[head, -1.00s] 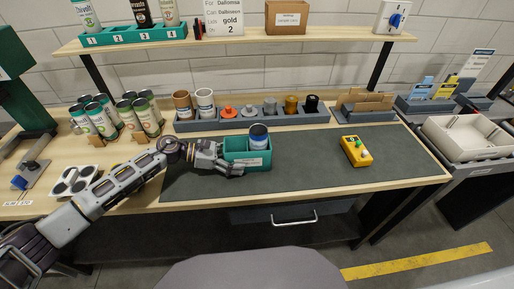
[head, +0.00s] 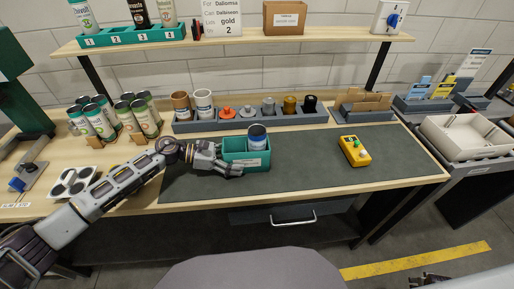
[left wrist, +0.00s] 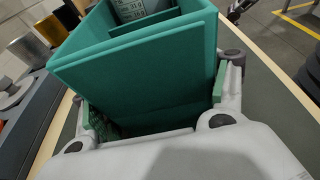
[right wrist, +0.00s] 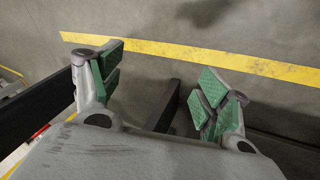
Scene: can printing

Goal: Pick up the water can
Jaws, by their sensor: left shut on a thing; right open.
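A teal open box (head: 236,163) stands on the dark mat, with a white label on its front. A can (head: 257,141) with a dark blue top and pale body stands upright in the box's right compartment. I cannot read which can it is. My left gripper (head: 226,164) is shut on the left end of the box. The left wrist view shows the teal wall (left wrist: 140,80) between its fingers. My right gripper (right wrist: 160,80) is open and empty above the floor. Part of it shows at the bottom right of the head view (head: 430,279).
Several cans (head: 120,116) stand in racks at the left. A grey holder (head: 250,122) with cans and coloured pieces runs along the back of the mat. A yellow button box (head: 354,151) sits on the mat's right, with clear mat before it. A shelf (head: 240,43) hangs above.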

